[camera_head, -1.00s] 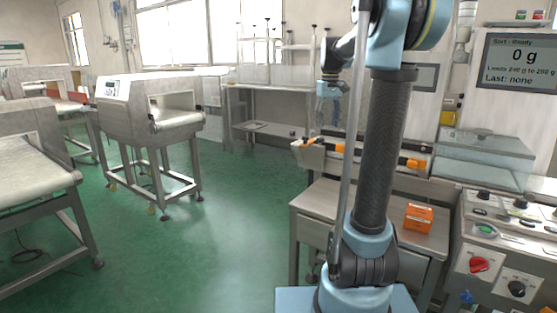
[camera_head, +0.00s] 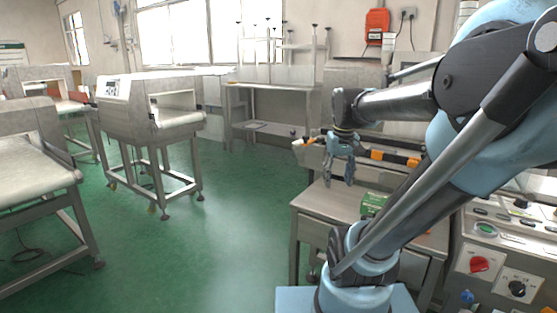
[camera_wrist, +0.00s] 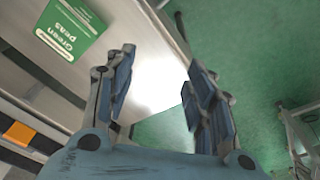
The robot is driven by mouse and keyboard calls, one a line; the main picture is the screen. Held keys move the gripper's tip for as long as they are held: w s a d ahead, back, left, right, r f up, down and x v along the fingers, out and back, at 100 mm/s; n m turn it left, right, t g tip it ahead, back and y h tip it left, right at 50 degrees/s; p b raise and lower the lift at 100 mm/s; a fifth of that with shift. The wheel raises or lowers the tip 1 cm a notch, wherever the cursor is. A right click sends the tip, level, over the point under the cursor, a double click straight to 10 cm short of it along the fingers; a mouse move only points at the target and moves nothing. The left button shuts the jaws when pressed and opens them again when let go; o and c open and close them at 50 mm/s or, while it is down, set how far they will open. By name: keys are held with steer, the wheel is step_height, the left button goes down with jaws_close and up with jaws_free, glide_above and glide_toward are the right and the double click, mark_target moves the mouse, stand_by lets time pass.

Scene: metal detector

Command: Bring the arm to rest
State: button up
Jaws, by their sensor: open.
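My gripper (camera_head: 341,170) hangs pointing down over the left part of the steel table beside my base. It is open and empty. In the wrist view its two blue fingers (camera_wrist: 160,95) stand apart with only the table edge and green floor behind them. My arm is folded low and crosses the right side of the head view, hiding part of the table and the control panel.
A green box (camera_wrist: 70,28) marked "Green peas" lies on the steel table (camera_head: 325,200); it partly shows behind my arm in the head view (camera_head: 372,204). The control panel (camera_head: 500,262) stands at right. The green floor (camera_head: 235,235) at left is clear up to the conveyor machines (camera_head: 125,90).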

steer(key=s+f+m, duration=0.1)
steer(key=s+f, duration=0.9)
steer(key=f, duration=0.2)
steer(key=shift+s+f+t, duration=0.2)
steer(key=shift+f+t, duration=0.05)
steer(key=shift+t, duration=0.05)
steer(key=shift+w, duration=0.1)
steer(key=shift+w+f, duration=0.2)
steer(key=shift+w, duration=0.1)
